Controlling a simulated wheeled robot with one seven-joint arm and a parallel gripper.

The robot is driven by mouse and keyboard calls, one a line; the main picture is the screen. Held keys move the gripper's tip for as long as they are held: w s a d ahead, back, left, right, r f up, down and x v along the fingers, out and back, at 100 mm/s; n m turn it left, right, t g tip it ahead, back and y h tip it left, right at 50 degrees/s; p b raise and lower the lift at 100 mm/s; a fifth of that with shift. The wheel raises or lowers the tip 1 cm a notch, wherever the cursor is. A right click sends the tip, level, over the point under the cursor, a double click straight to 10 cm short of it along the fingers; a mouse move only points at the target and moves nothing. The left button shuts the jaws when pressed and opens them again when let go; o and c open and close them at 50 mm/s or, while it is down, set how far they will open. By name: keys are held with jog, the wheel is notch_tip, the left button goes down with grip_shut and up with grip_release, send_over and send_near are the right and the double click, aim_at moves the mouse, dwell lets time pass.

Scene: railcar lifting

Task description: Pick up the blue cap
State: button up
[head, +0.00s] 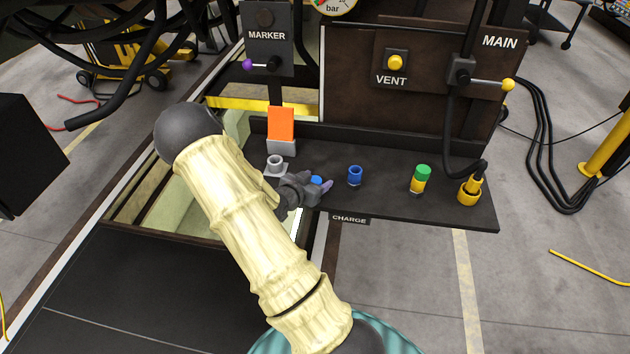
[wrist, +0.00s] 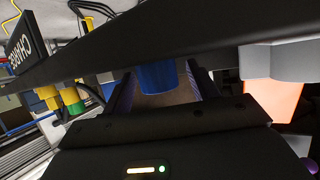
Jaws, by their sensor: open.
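The blue cap (head: 316,180) stands at the front of the dark shelf, partly hidden by my gripper (head: 318,186). In the wrist view the blue cap (wrist: 157,76) sits between my two open fingers (wrist: 162,92), with purple inner faces on either side. A dark bar crosses in front of its upper part there. I cannot tell whether a finger touches it. A blue fitting (head: 355,175) stands on the shelf to the right of the cap.
The dark shelf (head: 390,208) also bears a grey fitting (head: 275,164), an orange block (head: 281,123), a green-topped yellow fitting (head: 420,178) and a yellow connector with a hose (head: 470,190). The CHARGE sign (head: 349,219) hangs at its front edge. An upright panel (head: 350,75) rises behind.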

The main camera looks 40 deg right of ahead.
aim_at(315, 180)
dwell(0.4)
jog(key=c, duration=1)
jog(key=shift+c, duration=0.2)
notch_tip(315, 180, up, 10)
jog(key=shift+b, duration=0.65)
